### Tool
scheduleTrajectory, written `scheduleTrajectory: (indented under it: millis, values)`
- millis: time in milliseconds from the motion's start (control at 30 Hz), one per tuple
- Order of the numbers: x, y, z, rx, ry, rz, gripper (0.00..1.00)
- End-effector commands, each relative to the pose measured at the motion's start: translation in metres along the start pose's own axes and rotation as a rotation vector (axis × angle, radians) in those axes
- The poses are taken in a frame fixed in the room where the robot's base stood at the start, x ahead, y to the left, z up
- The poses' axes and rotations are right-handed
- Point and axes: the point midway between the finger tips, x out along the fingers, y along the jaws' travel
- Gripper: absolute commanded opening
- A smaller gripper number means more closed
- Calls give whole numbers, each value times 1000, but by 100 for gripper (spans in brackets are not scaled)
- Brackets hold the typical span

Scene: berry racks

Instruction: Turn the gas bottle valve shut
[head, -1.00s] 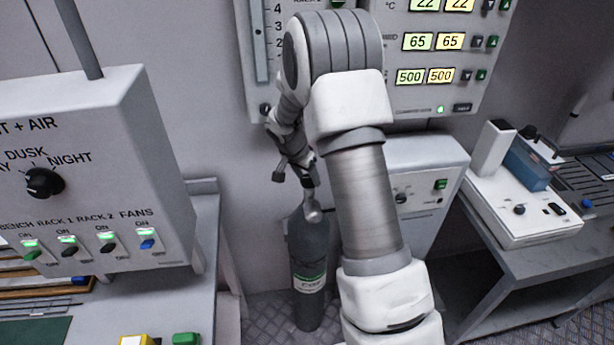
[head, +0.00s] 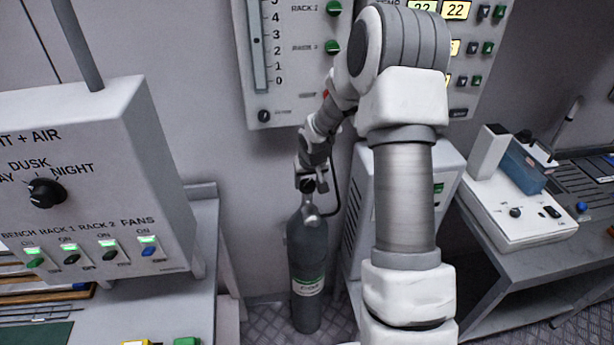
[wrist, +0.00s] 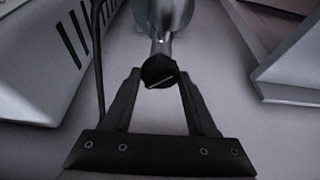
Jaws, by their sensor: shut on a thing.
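The gas bottle (head: 308,262) is a dark grey upright cylinder with a green-striped white label, standing on the floor in the middle of the head view. Its rounded metal neck shows at the top of the wrist view (wrist: 172,18). The valve knob (wrist: 158,72) is black and round with a pale line across its face. My gripper (wrist: 159,80) is shut on the valve knob, with one finger on each side. In the head view my gripper (head: 307,186) is at the top of the bottle, and the knob is mostly hidden there.
A control box (head: 95,180) with a dial and switches stands left on a bench. A white cabinet (head: 362,185) is close right of the bottle, with a dark hose (head: 337,195) beside it. A wall panel (head: 290,60) is above. A side bench (head: 520,270) is at right.

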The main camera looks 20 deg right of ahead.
Motion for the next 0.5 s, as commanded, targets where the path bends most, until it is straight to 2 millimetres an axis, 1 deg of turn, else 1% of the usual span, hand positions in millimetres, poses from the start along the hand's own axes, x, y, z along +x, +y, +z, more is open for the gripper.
scheduleTrajectory:
  millis: [33,500]
  values:
    - [-5,2,-1,-33,-3,-18,2]
    - [-3,6,-2,-445,-2,-191,2]
